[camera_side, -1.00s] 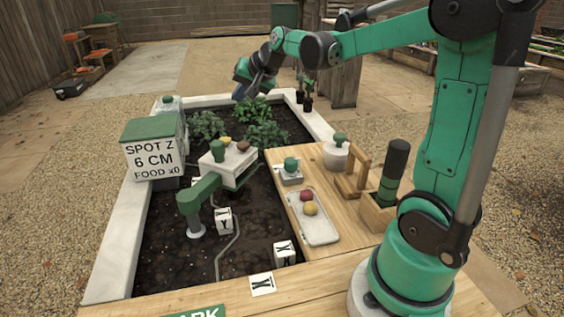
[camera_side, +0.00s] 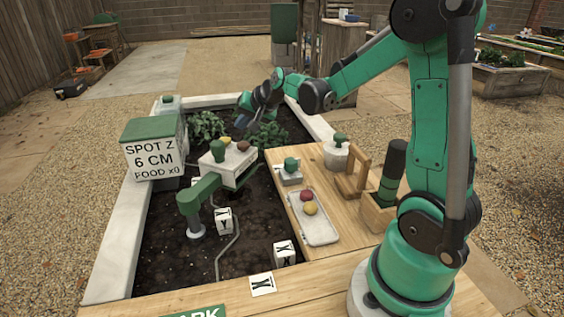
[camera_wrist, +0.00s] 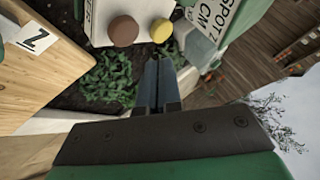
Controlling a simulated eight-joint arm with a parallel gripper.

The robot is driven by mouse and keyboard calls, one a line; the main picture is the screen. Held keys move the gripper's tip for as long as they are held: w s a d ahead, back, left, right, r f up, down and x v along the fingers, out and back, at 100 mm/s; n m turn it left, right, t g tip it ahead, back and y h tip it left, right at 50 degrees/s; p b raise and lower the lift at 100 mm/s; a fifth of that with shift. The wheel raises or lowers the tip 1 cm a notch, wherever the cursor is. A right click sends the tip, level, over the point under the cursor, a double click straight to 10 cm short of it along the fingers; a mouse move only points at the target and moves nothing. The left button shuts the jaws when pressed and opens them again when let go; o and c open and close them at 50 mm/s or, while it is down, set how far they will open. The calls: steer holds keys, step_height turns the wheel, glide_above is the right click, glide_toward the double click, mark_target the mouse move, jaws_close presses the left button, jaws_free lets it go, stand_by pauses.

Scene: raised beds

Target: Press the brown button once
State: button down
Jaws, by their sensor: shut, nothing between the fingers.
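The brown button (camera_side: 243,146) is a round cap on top of a white box (camera_side: 222,170) on a green arm over the raised bed. A yellow button (camera_side: 225,141) sits beside it. In the wrist view, the brown button (camera_wrist: 123,31) lies up and left of my fingertips, and the yellow button (camera_wrist: 161,30) lies straight above them. My gripper (camera_side: 241,122) is shut and empty. It hangs just above and behind the white box in the side view, apart from the buttons. The closed fingers (camera_wrist: 158,66) point toward the box.
A green knob (camera_side: 217,149) stands on the box's near left corner. The sign box (camera_side: 152,160) stands to the left on the bed's rim. The wooden board (camera_side: 275,192) at right holds a tray (camera_side: 324,230) and a green button (camera_side: 291,164). Leafy plants (camera_side: 268,135) grow behind.

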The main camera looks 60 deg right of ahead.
mark_target(245, 145)
steer(key=shift+f, duration=1.1)
steer(key=shift+f, duration=0.15)
stand_by(1.2)
steer(key=shift+f, duration=0.3)
steer(key=shift+f, duration=0.55)
stand_by(0.6)
steer(key=shift+r, duration=1)
steer(key=shift+r, duration=2.5)
